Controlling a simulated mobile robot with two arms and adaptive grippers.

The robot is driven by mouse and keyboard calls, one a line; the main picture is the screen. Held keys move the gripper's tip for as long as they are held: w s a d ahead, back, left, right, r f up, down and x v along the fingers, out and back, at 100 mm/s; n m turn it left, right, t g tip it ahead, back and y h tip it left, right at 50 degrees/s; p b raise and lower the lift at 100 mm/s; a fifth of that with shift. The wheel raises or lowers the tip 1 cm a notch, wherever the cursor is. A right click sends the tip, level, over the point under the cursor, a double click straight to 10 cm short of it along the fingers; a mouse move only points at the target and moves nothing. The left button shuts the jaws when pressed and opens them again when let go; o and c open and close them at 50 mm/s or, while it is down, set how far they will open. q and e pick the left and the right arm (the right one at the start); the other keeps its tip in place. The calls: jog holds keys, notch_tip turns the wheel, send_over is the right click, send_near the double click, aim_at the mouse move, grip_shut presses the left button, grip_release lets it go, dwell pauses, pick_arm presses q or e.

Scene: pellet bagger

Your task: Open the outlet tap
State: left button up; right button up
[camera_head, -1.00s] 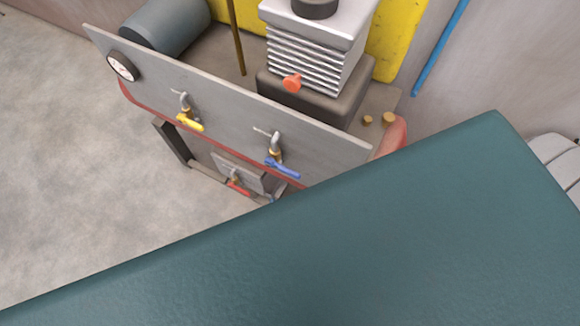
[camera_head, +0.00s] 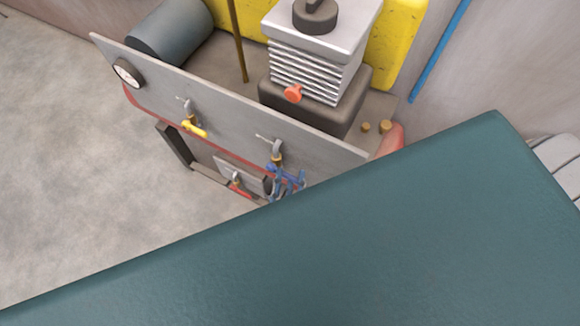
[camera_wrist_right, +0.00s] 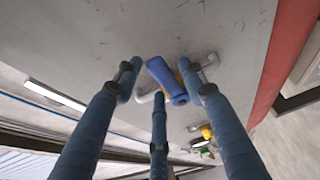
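A grey panel (camera_head: 225,105) carries a tap with a yellow lever (camera_head: 195,129) and, to its right, a tap (camera_head: 277,150) with a blue lever. A tap with a red lever (camera_head: 240,191) sits lower, under the panel. No label shows which is the outlet tap. My right gripper (camera_head: 287,180) is at the blue-lever tap and partly covers it. In the right wrist view, its blue fingers are spread around the blue lever (camera_wrist_right: 167,82), with no clear grip on it. My left gripper is out of view.
A large dark teal surface (camera_head: 350,230) fills the lower right of the head view and hides what lies beneath. A round gauge (camera_head: 127,72) is at the panel's left end. A ribbed metal block (camera_head: 312,70) stands behind the panel. Open floor (camera_head: 70,150) lies left.

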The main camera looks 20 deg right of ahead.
aim_at(285, 174)
grip_shut()
jog(key=shift+r+n+g+p, duration=0.3)
jog(key=shift+r+n+p, duration=0.15)
jog(key=shift+p, duration=0.3)
jog(key=shift+w+a+r+n+g+p, duration=0.15)
jog(key=shift+r+n+g+p, duration=0.15)
jog(key=shift+r+n+p, duration=0.7)
jog(key=n+p, duration=0.1)
jog(key=n+g+p, duration=0.1)
jog(key=p, duration=0.1)
jog(key=shift+w+a+r, duration=0.2)
jog(key=shift+w+r, duration=0.1)
jog(key=shift+w+a+r+n+g+p, duration=0.1)
jog(key=shift+w+r+n+g+p, duration=0.05)
jog(key=shift+n+g+p, duration=0.25)
